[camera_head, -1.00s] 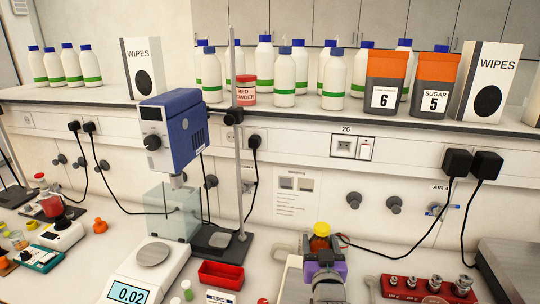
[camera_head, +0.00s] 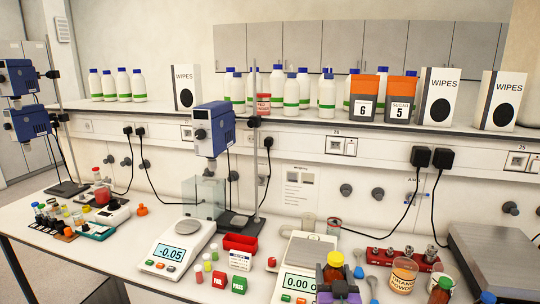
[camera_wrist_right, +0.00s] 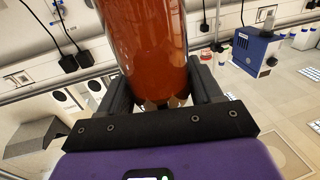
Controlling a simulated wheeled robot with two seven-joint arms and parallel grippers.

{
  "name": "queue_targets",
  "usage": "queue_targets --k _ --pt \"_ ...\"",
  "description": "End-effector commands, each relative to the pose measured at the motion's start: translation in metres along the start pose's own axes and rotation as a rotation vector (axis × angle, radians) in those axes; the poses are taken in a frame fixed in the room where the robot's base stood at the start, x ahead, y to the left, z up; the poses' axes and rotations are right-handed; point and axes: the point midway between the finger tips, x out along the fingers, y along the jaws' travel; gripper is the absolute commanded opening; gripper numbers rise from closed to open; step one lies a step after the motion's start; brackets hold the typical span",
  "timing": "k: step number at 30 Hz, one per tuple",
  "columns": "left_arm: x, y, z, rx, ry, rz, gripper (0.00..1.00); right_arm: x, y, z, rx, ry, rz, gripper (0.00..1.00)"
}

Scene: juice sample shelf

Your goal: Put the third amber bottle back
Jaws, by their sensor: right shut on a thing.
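My right gripper (camera_head: 337,291) is at the bottom centre-right of the head view, in front of the right-hand balance. It is shut on an amber bottle (camera_head: 334,272) with an orange-yellow cap, which stands up out of the jaws. In the right wrist view the amber bottle (camera_wrist_right: 152,45) fills the space between the two dark fingers (camera_wrist_right: 158,98). Another brown bottle with a green cap (camera_head: 440,290) stands at the bottom right of the head view. My left gripper is not in view.
A balance (camera_head: 180,255) reading -0.05 stands left of centre, with red and green boxes beside it. The other balance (camera_head: 304,253) is close behind my right gripper. A red holder (camera_head: 378,255), an orange-labelled beaker (camera_head: 402,277) and a large grey plate (camera_head: 500,255) crowd the right.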

Motion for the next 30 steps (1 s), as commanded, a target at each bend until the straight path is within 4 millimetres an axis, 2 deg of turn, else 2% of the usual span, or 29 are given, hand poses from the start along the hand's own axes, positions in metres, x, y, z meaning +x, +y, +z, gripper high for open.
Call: queue_targets --k 8,16,21,30 --pt "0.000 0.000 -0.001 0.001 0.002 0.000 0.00 0.001 0.008 0.046 -0.003 -0.005 -0.017 0.18" --pt "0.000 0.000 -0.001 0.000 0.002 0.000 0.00 -0.008 0.014 0.101 0.000 -0.004 -0.060 0.18" --pt "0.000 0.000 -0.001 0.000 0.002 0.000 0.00 -0.012 0.015 0.116 0.001 0.000 -0.075 0.18" --pt "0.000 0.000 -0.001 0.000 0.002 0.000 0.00 -0.013 0.014 0.117 0.001 0.004 -0.080 0.18"
